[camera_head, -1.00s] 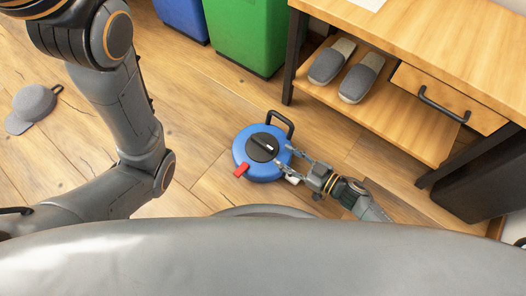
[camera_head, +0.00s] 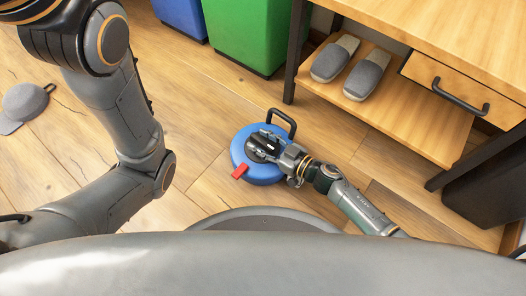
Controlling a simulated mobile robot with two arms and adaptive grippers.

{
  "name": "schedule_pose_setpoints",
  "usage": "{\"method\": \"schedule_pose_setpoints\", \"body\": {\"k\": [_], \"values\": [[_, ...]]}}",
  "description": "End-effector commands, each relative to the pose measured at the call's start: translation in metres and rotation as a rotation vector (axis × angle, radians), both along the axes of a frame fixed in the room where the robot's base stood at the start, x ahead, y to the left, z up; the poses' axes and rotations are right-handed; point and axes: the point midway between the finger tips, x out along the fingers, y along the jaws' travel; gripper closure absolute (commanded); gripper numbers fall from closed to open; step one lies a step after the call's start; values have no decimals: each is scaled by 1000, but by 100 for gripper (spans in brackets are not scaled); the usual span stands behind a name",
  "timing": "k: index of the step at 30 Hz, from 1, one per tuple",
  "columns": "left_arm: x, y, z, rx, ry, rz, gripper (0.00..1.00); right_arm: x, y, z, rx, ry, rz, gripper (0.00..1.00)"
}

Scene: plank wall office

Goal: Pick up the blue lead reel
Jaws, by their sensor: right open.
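The blue lead reel (camera_head: 243,153) lies flat on the wooden floor in the middle of the head view. It is a round blue disc with a black handle (camera_head: 282,119) at its upper right and a red tab (camera_head: 240,171) at its lower left. My right gripper (camera_head: 268,146) is over the reel's dark centre, coming in from the right. It is open, and its fingers hide most of the centre. I cannot tell whether they touch the reel. My left arm shows at the left; its gripper is out of view.
A wooden desk (camera_head: 440,30) with a lower shelf holding grey slippers (camera_head: 363,80) stands at the upper right. A green bin (camera_head: 243,35) and a blue bin (camera_head: 182,15) stand behind the reel. A grey cap (camera_head: 25,101) lies at the left. Floor left of the reel is clear.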

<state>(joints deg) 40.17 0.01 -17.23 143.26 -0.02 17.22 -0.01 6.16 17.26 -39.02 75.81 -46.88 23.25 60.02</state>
Motion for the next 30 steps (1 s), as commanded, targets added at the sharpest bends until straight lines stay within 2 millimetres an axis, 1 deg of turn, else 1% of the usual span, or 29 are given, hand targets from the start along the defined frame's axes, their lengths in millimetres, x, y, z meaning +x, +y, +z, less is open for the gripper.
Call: {"method": "schedule_pose_setpoints", "body": {"k": [1, 3, 5, 6, 8, 23, 26, 30], "values": [[0, 0, 0, 0, 0, 0, 18, 0, 0, 0, 0, 0, 0, 55], [0, 0, 0, 0, 0, 0, 18, 0, 0, 0, 0, 0, 0, 69], [0, 0, 0, 0, 0, 0, 18, 0, 0, 0, 0, 0, 0, 81], [0, 0, 0, 0, 0, 0, 18, 0, -1, 0, 0, 0, 0, 90], [0, 0, 0, 0, 0, 0, 18, 0, 0, 0, 0, 0, 0, 100], [0, 0, 2, 0, 1, 0, 18, 0, 0, 3, 4, -3, 1, 100], [1, 0, 5, 0, 1, 0, 18, 1, 0, 7, 4, -3, 1, 100], [1, 0, 15, 0, 2, 0, 18, 1, -2, 16, 4, -3, 0, 100]]}}
